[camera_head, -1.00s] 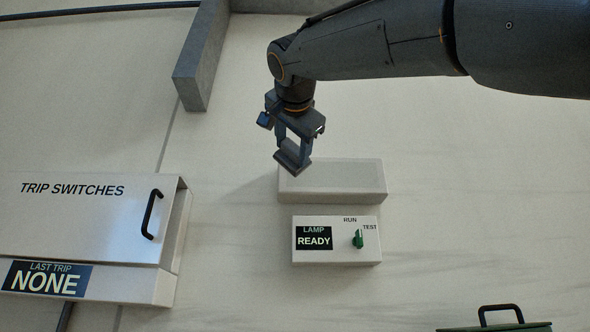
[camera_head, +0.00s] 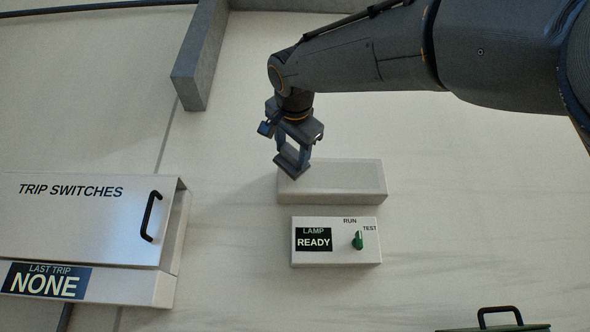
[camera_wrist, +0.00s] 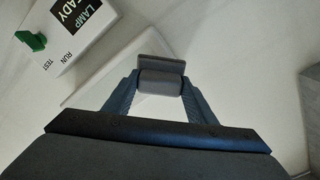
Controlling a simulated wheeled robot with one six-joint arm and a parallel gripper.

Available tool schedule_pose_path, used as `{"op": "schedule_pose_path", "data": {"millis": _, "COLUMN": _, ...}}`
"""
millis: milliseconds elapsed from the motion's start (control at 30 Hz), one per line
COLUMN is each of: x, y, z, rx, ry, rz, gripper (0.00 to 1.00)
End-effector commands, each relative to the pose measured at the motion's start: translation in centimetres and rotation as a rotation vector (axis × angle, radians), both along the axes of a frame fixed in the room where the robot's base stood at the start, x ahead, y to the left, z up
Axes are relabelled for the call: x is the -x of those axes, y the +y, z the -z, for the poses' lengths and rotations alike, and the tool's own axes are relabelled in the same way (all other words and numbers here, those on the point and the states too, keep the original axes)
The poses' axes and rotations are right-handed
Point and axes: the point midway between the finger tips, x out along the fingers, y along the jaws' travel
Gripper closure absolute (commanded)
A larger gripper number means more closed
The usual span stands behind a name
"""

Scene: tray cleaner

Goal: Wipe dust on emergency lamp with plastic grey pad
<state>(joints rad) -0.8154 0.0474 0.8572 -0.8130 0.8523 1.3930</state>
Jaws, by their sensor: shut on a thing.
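The emergency lamp (camera_head: 340,184) is a pale grey box on the wall, above the lamp control panel (camera_head: 350,254). In the wrist view the lamp (camera_wrist: 88,91) shows partly, beside the pad. My gripper (camera_head: 291,158) is shut on the grey pad (camera_head: 289,166), which is at the lamp's upper left corner. In the wrist view the grey pad (camera_wrist: 161,70) sits between my gripper's fingertips (camera_wrist: 161,82). I cannot tell whether the pad touches the lamp. Any dust on the lamp is too faint to make out clearly.
The control panel reads "LAMP READY" and has a green knob (camera_head: 358,240). A "TRIP SWITCHES" cabinet (camera_head: 80,222) with a black handle stands at the left. A grey beam (camera_head: 197,60) is at the upper left. A green case with a black handle (camera_head: 499,317) is at the lower right.

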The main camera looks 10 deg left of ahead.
Motion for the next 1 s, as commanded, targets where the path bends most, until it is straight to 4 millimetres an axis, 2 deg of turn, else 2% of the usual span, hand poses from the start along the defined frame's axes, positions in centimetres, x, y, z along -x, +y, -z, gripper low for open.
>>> {"op": "schedule_pose_path", "data": {"millis": 1000, "x": -1.7, "y": 0.4, "z": 0.0, "rx": 0.0, "ry": 0.001, "rz": 0.001, "gripper": 0.67}}
